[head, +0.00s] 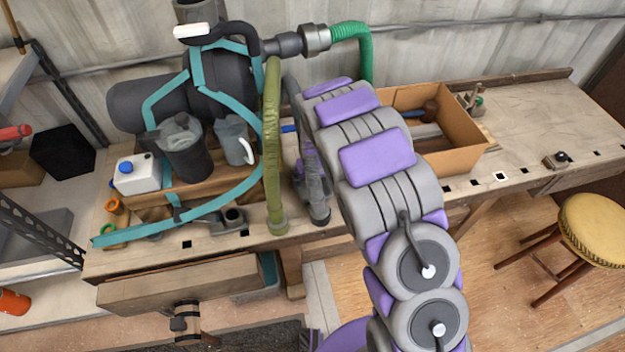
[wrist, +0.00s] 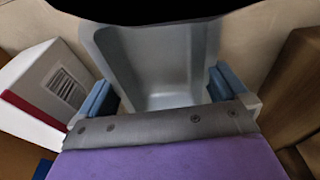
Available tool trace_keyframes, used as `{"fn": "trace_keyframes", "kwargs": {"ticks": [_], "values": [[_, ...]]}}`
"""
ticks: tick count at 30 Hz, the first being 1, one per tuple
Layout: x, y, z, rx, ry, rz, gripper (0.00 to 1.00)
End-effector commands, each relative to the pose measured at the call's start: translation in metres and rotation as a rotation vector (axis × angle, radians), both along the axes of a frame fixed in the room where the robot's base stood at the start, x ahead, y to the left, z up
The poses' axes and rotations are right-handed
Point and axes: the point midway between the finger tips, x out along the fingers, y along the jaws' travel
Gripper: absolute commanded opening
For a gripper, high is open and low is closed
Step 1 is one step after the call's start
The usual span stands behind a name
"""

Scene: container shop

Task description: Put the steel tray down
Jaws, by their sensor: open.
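In the wrist view, a pale grey, open-topped tray (wrist: 160,62) with raised walls, which looks like the steel tray, shows directly in front of my gripper (wrist: 162,92). The two blue fingers are spread apart, one on each side of the tray's near part. I cannot tell whether they touch it. The inside of the tray looks empty, and its far end is cut off by a dark shape at the top. In the head view my arm reaches over the bench, and I cannot make out the fingers or this tray there.
In the wrist view, a white box with a barcode (wrist: 62,84) stands close on the left and a brown block (wrist: 295,85) on the right. In the head view, the workbench (head: 540,115) holds a cardboard box (head: 465,125) and a dark strapped machine (head: 215,85). A yellow stool (head: 595,225) stands right.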

Motion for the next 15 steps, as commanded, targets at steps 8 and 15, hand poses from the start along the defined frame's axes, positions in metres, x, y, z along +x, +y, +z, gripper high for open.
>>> {"fn": "trace_keyframes", "kwargs": {"ticks": [8,15], "values": [[-0.006,0.001,0.034,-0.002,-0.004,-0.001,1.0],[-0.014,0.0,0.085,-0.004,-0.002,-0.001,1.0]]}}
